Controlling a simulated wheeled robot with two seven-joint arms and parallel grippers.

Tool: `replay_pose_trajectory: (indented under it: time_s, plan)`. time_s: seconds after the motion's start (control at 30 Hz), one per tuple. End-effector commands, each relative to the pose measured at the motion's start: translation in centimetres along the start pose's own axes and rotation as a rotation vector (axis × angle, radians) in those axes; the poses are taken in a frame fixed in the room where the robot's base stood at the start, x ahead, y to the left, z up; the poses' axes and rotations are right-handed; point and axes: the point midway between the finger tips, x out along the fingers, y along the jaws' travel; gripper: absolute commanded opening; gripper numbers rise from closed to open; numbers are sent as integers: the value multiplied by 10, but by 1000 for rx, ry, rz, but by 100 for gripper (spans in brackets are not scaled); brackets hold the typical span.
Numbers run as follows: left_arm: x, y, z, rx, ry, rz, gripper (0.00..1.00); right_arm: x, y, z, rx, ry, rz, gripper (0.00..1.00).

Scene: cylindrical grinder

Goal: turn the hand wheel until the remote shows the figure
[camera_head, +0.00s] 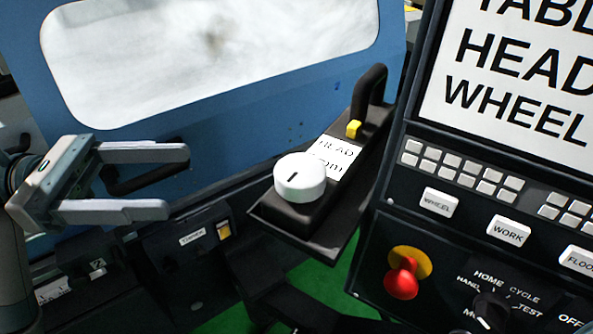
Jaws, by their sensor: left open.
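The hand wheel (300,178) is a white round knob with a short dark mark on its top. It sits on the near end of the black remote (370,128), which lies slanted on a dark tray. My right gripper is not in view.
A blue machine door (240,120) with a window stands behind; its black handle (160,178) appears between my left fingers. A control panel at right has a large sign (520,70), keys and a red stop button (402,280). Open space lies between gripper and knob.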

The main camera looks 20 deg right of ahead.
Motion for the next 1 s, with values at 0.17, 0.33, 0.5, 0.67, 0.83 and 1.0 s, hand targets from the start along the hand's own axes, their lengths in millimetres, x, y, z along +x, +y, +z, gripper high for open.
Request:
replay_pose_trajectory:
  time_s: [0.17,0.33,0.5,0.67,0.83,1.0]
  plan:
    - [16,0,3,-2,-1,-2,65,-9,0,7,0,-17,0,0]
    - [41,-1,4,-3,-2,-5,65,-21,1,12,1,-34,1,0]
    - [72,-1,5,-3,-3,-5,65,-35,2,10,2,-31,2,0]
    - [101,-1,5,-4,-3,-4,65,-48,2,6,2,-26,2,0]
    - [130,-1,4,-4,-4,-3,65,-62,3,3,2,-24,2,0]
    - [154,-1,3,-5,-3,-2,65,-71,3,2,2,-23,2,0]
